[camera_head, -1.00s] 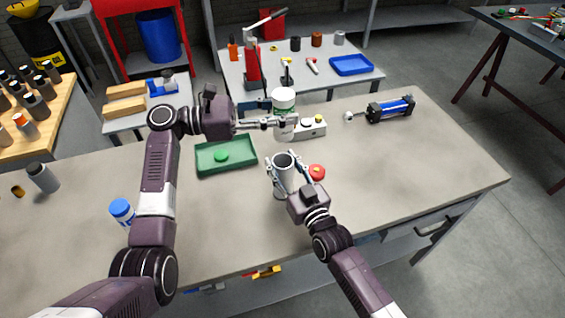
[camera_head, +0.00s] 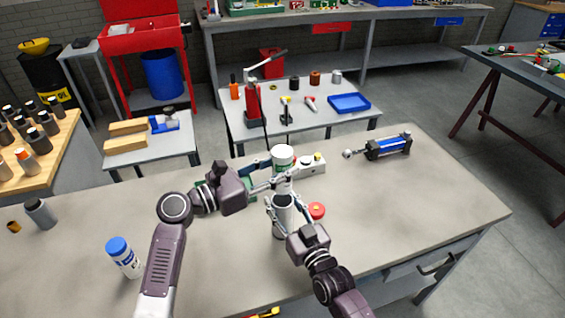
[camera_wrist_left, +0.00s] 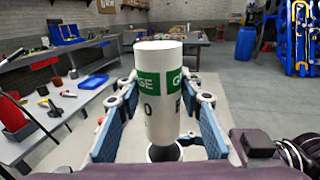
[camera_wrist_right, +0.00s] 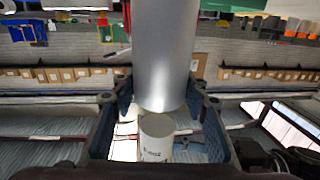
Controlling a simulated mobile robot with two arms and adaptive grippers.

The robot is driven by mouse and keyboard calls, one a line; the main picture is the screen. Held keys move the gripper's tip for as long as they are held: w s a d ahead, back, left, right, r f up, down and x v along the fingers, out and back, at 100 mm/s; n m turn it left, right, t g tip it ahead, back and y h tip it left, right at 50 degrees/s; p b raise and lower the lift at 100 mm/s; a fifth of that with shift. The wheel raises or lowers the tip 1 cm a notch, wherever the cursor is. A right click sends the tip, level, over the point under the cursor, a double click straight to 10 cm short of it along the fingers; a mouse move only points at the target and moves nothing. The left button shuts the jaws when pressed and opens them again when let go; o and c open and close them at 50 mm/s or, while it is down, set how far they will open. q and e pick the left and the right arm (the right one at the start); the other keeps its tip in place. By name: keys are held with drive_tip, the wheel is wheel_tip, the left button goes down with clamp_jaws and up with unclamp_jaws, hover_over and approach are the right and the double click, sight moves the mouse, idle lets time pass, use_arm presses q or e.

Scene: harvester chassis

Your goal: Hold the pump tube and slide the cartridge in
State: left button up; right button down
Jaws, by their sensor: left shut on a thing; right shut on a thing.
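The white cartridge with a green band (camera_head: 283,156) stands upright, held by my left gripper (camera_head: 282,182), which is shut on it. Its green label faces the left wrist view (camera_wrist_left: 160,85). The grey metal pump tube (camera_head: 283,222) is upright just below the cartridge, roughly in line with it. My right gripper (camera_head: 282,203) is shut on the tube near its top. A dark round opening (camera_wrist_left: 165,152) shows under the cartridge; whether its lower end is inside the tube, I cannot tell. The tube fills the upper middle of the right wrist view (camera_wrist_right: 165,50).
A blue cylinder unit (camera_head: 388,147) lies at the back right. A blue-capped bottle (camera_head: 122,256) stands at the left.

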sight(282, 192)
use_arm(q)
drive_tip(key=shift+f, duration=1.75)
drive_tip(key=shift+f, duration=2.75)
idle(3.5)
